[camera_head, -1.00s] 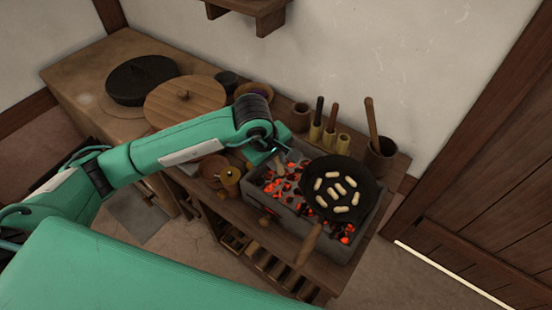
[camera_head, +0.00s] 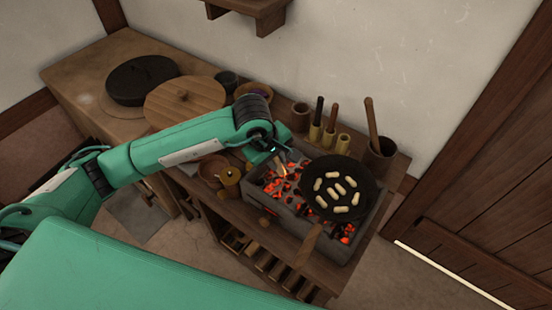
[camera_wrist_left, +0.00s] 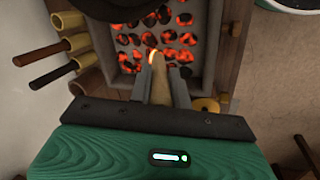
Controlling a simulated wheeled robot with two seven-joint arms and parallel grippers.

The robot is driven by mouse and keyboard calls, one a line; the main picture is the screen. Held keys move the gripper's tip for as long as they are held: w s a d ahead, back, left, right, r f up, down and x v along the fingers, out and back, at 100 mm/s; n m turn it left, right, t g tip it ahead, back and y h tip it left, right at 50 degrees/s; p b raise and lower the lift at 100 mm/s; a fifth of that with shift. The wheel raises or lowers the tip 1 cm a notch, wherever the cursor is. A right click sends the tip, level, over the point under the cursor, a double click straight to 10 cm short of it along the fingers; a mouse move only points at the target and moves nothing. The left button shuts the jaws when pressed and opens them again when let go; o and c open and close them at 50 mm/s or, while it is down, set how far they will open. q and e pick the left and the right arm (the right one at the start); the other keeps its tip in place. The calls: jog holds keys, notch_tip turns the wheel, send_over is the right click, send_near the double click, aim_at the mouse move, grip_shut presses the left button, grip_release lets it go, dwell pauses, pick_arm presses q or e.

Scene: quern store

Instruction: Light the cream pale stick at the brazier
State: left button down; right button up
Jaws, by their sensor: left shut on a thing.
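The cream pale stick (camera_head: 283,169) is held by my left gripper (camera_head: 275,157) over the left part of the brazier (camera_head: 292,219). In the left wrist view the stick (camera_wrist_left: 159,85) stands between the two fingers of the gripper (camera_wrist_left: 160,78), which are shut on it. Its far end glows bright yellow-orange, over the red coals (camera_wrist_left: 187,39). I cannot tell whether the tip touches a coal. The brazier is a grey trough of glowing coals. My right gripper is not in view.
Several upright holders with dark sticks (camera_head: 317,120) and a pot (camera_head: 380,153) stand behind.

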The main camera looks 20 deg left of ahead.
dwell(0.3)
pick_arm(q)
jog(key=shift+r, duration=0.15)
jog(key=v, duration=0.1)
jog(key=p+v, duration=0.1)
jog(key=v, duration=0.1)
jog(key=p+v, duration=0.1)
jog(key=v, duration=0.1)
jog(key=shift+s+d, duration=0.15)
jog(key=shift+d, duration=0.15)
jog(key=d+p+v, duration=0.1)
jog(key=p+v, duration=0.2)
jog(key=v, duration=0.3)
jog(key=shift+s+a+r, duration=0.2)
jog(key=shift+s+r, duration=0.1)
jog(key=shift+s, duration=0.2)
